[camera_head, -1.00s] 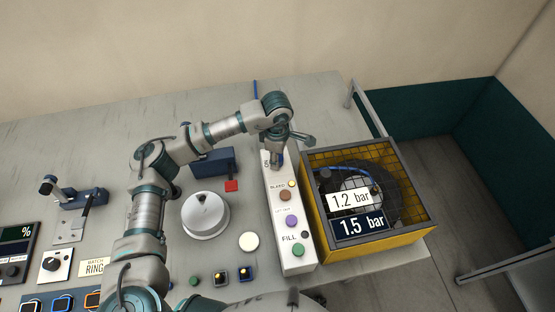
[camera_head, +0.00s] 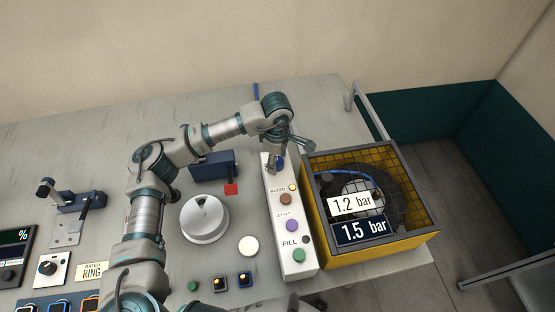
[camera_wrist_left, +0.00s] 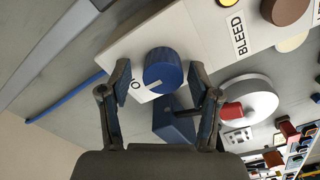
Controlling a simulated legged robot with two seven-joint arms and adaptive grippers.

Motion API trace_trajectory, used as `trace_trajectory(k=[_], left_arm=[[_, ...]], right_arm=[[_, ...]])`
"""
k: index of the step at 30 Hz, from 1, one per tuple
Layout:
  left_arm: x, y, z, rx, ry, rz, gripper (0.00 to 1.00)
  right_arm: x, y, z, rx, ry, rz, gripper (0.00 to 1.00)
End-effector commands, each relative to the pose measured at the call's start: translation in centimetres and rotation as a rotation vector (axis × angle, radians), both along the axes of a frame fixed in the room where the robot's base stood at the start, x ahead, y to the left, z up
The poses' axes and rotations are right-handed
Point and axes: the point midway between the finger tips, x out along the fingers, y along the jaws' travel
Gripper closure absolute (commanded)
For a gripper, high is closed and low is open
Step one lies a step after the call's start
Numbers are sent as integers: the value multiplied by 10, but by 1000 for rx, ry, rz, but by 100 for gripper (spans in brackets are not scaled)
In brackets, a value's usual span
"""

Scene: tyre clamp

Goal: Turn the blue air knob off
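The blue air knob (camera_wrist_left: 163,68) is a round ribbed knob at the end of a white panel (camera_wrist_left: 120,40), with a partly hidden label beside it. In the head view a bit of the blue knob (camera_head: 281,162) shows at the far end of the panel (camera_head: 287,225), beside my gripper. My left gripper (camera_head: 275,165) is over that end of the panel. In the left wrist view its fingers (camera_wrist_left: 160,74) are open, one on each side of the knob; whether they touch it I cannot tell. My right gripper is out of view.
The panel also carries several coloured buttons, with BLEED and FILL labels. A yellow caged box (camera_head: 412,245) with a tyre and pressure signs stands right of it. A white round dial (camera_head: 204,218) and a blue block with a red part (camera_head: 231,189) are to its left.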

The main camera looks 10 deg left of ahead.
Motion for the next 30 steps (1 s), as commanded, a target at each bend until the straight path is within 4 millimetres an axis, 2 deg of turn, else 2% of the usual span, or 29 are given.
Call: trace_trajectory(k=[7,11,24,30], left_arm=[[-1,0,0,0,2,-2,36],[-1,-1,10,0,0,-1,36],[1,0,99,-1,1,0,36],[1,0,117,0,3,-1,36]], right_arm=[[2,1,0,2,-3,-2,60],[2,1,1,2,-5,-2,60],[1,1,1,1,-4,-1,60],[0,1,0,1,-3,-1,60]])
